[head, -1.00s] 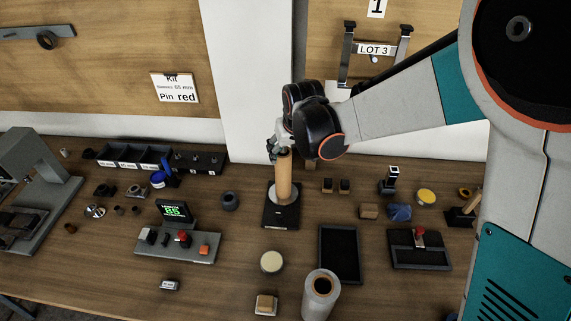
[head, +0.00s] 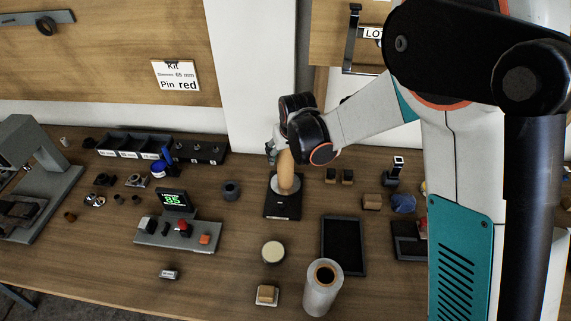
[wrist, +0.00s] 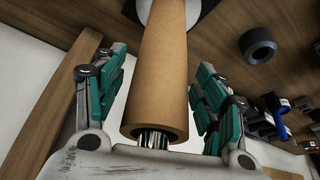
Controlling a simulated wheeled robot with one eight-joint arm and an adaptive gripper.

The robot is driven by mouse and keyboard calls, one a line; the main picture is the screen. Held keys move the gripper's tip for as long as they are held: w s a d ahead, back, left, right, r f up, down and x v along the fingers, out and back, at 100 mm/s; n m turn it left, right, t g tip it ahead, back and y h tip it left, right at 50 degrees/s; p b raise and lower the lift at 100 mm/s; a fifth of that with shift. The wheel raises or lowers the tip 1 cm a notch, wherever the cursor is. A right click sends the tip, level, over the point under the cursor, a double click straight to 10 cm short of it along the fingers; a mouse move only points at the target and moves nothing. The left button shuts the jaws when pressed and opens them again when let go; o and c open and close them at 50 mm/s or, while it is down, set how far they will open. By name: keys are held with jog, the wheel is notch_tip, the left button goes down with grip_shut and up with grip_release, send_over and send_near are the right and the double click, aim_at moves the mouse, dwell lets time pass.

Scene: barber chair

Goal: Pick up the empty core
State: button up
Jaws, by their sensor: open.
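The empty core, a brown cardboard tube (head: 285,172), stands upright on a black stand with a round light plate (head: 283,207). My gripper (head: 278,150) is at the top of the core in the head view. In the wrist view the core (wrist: 157,80) runs between the two teal finger pads of my gripper (wrist: 160,98). Gaps show on both sides, so the fingers are open and apart from it. A metal rod shows inside the open end of the core. A full grey-wrapped roll with a brown core (head: 322,288) stands at the front.
A black tray (head: 343,245) lies right of the stand. A control box with a green display (head: 175,225) and a dark ring (head: 231,190) are to the left. A round tin (head: 273,252) is in front. Small blocks (head: 338,176) stand to the right.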

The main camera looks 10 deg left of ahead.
jog(key=c, duration=1.2)
jog(key=shift+c, duration=0.2)
jog(key=shift+r, duration=0.1)
notch_tip(320, 180, up, 28)
jog(key=p, duration=0.6)
